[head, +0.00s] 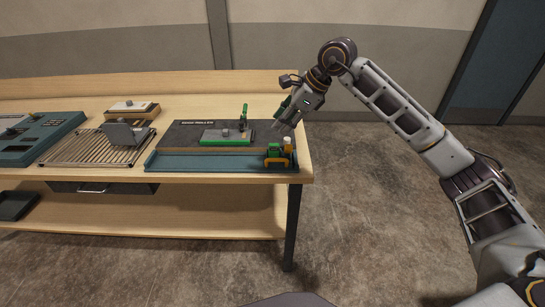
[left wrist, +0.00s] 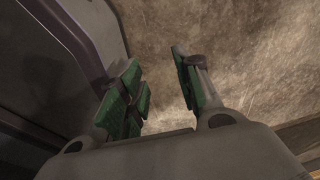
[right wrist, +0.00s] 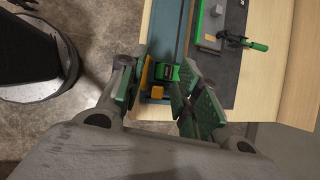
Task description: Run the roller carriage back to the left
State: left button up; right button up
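The roller carriage (head: 278,154), green and yellow with a white top, sits at the right end of a long blue track (head: 205,162) along the table's front edge. In the right wrist view the carriage (right wrist: 160,78) shows between my fingers, farther off than the fingertips. My right gripper (head: 284,115) is open and empty, above and slightly right of the carriage, apart from it. Its green-padded fingers also show in the right wrist view (right wrist: 156,82). My left gripper (left wrist: 155,68) is open and empty over the floor, outside the head view.
Behind the track lies a dark panel (head: 180,135) with a green-edged plate and an upright green lever (head: 244,114). Left of it stand a slatted rack (head: 85,150) with a grey plate, a cream box (head: 130,109) and a teal console (head: 35,135). The track left of the carriage looks clear.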

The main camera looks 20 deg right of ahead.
pick_arm(q)
jog(key=shift+w, duration=0.35)
pick_arm(e)
jog(key=shift+s+d+f+n+g+h, duration=0.55)
jog(key=shift+s+d+f, duration=0.2)
jog(key=shift+s+d, duration=0.2)
pick_arm(q)
jog(key=shift+s, duration=0.2)
pick_arm(e)
jog(key=shift+w, duration=0.1)
send_near(274, 159)
jog(key=a+x, duration=0.1)
jog(key=x, duration=0.6)
jog(key=shift+w+f+p, duration=0.3)
jog(key=shift+f, duration=0.1)
pick_arm(q)
jog(key=shift+s+a+r, duration=0.1)
jog(key=shift+s+a, duration=0.3)
jog(key=shift+s, duration=0.4)
pick_arm(e)
jog(key=shift+f, duration=0.1)
pick_arm(q)
jog(key=shift+a, duration=0.15)
